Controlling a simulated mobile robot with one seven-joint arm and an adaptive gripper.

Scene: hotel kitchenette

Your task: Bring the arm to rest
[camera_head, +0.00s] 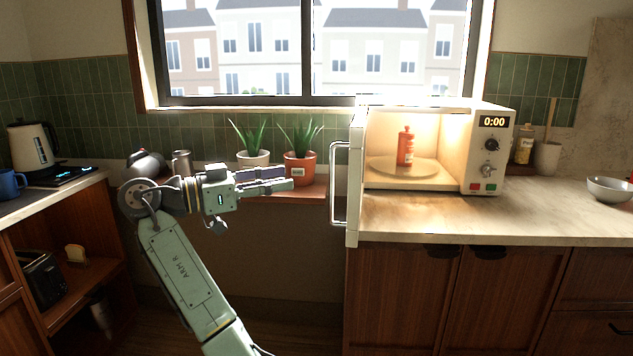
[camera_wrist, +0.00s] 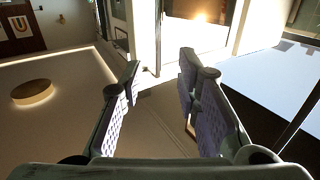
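My arm (camera_head: 185,275) rises from the lower middle of the head view and bends at its top. My gripper (camera_head: 290,184) points right, held in the air in front of the low shelf with the plants. It is left of the open microwave door and apart from it. In the wrist view the two padded fingers of my gripper (camera_wrist: 160,88) stand apart with nothing between them. The wrist picture is tilted and shows a bright lit opening beyond the fingers.
The microwave (camera_head: 490,185) stands open and lit, a red bottle (camera_head: 405,148) on its turntable. Its door (camera_head: 353,190) juts forward near my gripper. Potted plants (camera_head: 300,168) stand behind the gripper. A kettle (camera_head: 32,146) and blue mug (camera_head: 10,184) are at left, a bowl (camera_head: 608,190) at right.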

